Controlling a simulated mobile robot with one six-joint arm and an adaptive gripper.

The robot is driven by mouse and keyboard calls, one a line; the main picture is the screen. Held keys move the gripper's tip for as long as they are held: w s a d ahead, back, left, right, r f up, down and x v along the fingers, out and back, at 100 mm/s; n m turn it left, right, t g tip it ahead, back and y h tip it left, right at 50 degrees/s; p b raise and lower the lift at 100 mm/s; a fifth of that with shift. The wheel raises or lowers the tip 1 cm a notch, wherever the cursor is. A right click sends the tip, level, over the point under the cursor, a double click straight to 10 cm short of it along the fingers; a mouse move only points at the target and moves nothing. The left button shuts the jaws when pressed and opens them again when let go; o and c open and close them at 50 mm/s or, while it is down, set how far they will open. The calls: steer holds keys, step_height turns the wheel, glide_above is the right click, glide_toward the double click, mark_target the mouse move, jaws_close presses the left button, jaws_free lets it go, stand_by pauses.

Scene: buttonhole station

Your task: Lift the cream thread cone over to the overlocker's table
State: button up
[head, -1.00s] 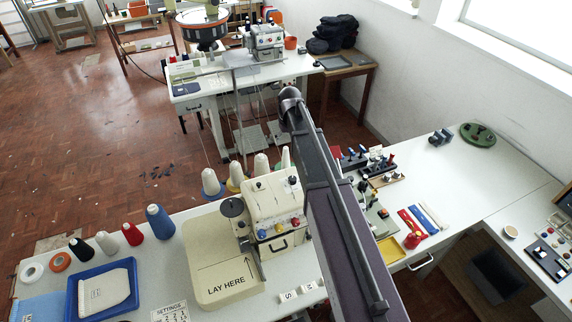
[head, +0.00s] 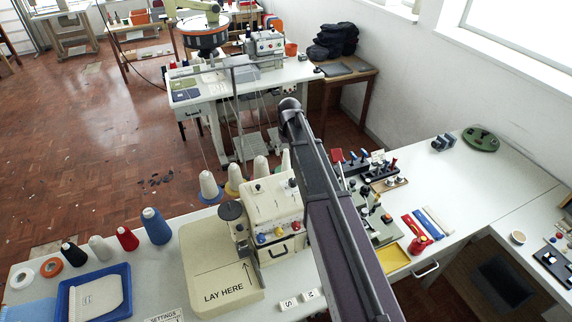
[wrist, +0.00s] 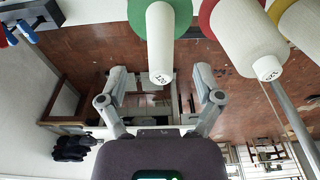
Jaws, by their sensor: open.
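In the wrist view, a cream cone marked 120 (wrist: 160,45) on a green base (wrist: 118,26) lies between the lines of my open fingers. My gripper (wrist: 160,90) is empty, and I see no contact. A cream cone with a red base (wrist: 243,38) and one with a yellow base (wrist: 304,30) are to its right. In the head view, cream cones (head: 208,186) stand behind the overlocker (head: 272,212); the green-based one (head: 286,160) is partly hidden by my arm. Another pale cone (head: 100,249) stands left. The overlocker's beige table reads LAY HERE (head: 205,255).
Black (head: 72,254), red (head: 127,239) and blue (head: 156,226) cones and a blue tray (head: 127,280) stand left of the beige table. A thread pole (wrist: 290,115) rises beside the cones in the wrist view. Tools and a yellow tray (head: 394,257) lie right of my arm.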

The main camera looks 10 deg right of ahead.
mark_target(286, 159)
steer(key=shift+f, duration=0.1)
steer(key=shift+w+a+f+b, duration=0.1)
steer(key=shift+w+f+b, duration=0.05)
steer(key=shift+f+b, duration=1.15)
steer(key=shift+w+f+b, duration=0.15)
steer(key=shift+f+b, duration=1.05)
steer(key=shift+b, duration=0.1)
steer(key=shift+c, duration=0.2)
steer(key=c, duration=0.8)
